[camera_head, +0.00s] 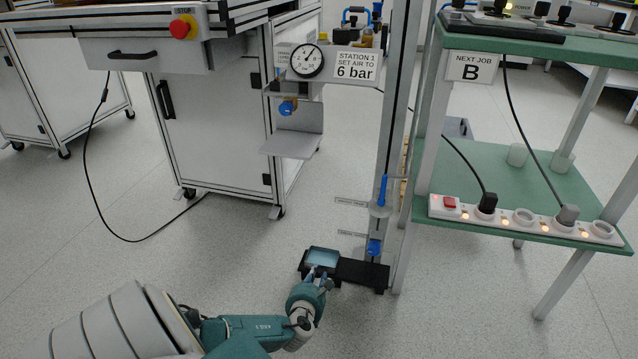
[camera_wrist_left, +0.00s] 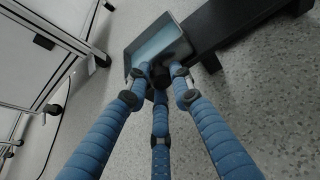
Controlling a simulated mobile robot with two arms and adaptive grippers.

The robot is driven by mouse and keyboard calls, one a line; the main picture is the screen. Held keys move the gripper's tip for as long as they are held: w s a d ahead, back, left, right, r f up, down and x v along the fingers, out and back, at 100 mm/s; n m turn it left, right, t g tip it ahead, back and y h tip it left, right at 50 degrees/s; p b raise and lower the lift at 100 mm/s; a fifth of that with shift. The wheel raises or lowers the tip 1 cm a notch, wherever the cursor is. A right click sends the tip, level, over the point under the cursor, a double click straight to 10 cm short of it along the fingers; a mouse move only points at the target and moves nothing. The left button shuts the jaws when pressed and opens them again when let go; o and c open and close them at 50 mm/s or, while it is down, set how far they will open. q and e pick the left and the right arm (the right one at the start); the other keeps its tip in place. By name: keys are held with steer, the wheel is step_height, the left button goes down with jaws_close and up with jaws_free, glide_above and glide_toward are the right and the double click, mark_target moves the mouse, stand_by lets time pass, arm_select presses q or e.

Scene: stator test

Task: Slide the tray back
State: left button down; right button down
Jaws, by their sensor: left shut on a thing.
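The tray (camera_head: 322,257) is a small dark open box with a pale blue inside. It sits at the left end of a low black rail (camera_head: 362,273) near the floor, at the foot of a metal post. My left gripper (camera_head: 319,274) is at the tray's near side, its fingers shut on it. In the left wrist view the blue fingers (camera_wrist_left: 158,76) meet at the tray's near edge (camera_wrist_left: 128,62), and they hide part of that edge. The black rail (camera_wrist_left: 232,25) runs off to the upper right there. My right gripper is not in view.
The post (camera_head: 394,130) carries blue valves (camera_head: 375,246) just above the rail. A green-shelved cart (camera_head: 490,185) with a power strip (camera_head: 522,220) stands to the right. A white cabinet (camera_head: 218,140) stands behind on the left. The speckled floor around the rail is clear.

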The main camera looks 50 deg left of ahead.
arm_select(q)
steer(key=c, duration=1.5)
jaws_free()
steer(key=shift+a+r, duration=0.2)
steer(key=shift+a, duration=0.1)
steer(key=shift+c, duration=0.2)
steer(key=shift+d+f, duration=0.1)
steer(key=v, duration=1.2)
